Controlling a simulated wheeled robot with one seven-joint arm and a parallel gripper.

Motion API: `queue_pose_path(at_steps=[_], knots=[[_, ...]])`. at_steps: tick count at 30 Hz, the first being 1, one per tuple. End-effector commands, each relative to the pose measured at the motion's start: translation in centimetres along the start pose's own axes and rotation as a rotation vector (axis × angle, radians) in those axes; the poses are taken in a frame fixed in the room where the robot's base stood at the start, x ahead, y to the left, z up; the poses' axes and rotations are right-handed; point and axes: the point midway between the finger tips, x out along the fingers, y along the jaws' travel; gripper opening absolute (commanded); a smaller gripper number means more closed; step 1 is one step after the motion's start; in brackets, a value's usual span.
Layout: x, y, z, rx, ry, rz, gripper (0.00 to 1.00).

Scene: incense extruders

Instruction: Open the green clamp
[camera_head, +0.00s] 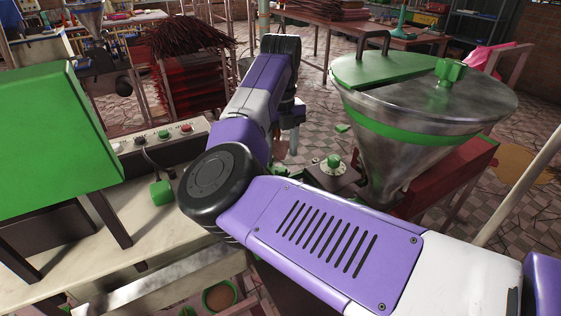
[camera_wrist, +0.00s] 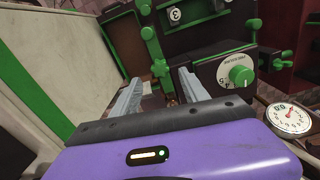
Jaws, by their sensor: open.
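In the wrist view my gripper (camera_wrist: 160,86) is open, with its two grey fingers apart and nothing between them. Beyond the fingertips is a dark machine part with a green strip (camera_wrist: 153,50) and several small green knobs, one a rounded green fitting (camera_wrist: 160,68) between the fingers in the picture. I cannot tell for sure which green piece is the clamp, or whether a finger touches it. In the head view my arm crosses the middle and hides most of this area.
A white dial with a green knob (camera_wrist: 240,75) and a round gauge (camera_wrist: 288,118) are at right. In the head view a steel hopper (camera_head: 395,150) stands right, with a green lid (camera_head: 385,68). A green box (camera_head: 55,135) and pale worktop (camera_head: 140,225) are left.

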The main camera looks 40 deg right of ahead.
Motion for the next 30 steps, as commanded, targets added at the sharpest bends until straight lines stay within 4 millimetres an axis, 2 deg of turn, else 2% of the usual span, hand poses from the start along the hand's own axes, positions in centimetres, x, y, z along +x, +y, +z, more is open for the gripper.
queue_pose_path(at_steps=[3, 9, 13, 21, 23, 29, 30], knots=[[2.0, 0.0, -0.1, -0.001, 0.004, -0.001, 0.53], [4.5, 0.0, -0.1, -0.001, 0.003, -0.001, 0.53], [5.2, 0.0, -0.1, 0.000, 0.001, 0.000, 0.53], [5.4, 0.0, 0.0, 0.000, 0.000, 0.000, 0.53], [5.4, 0.0, 0.0, 0.000, 0.000, 0.000, 0.43], [5.4, 0.0, 0.0, 0.000, 0.000, 0.001, 0.03], [5.4, 0.0, 0.0, 0.000, 0.000, 0.001, 0.00]])
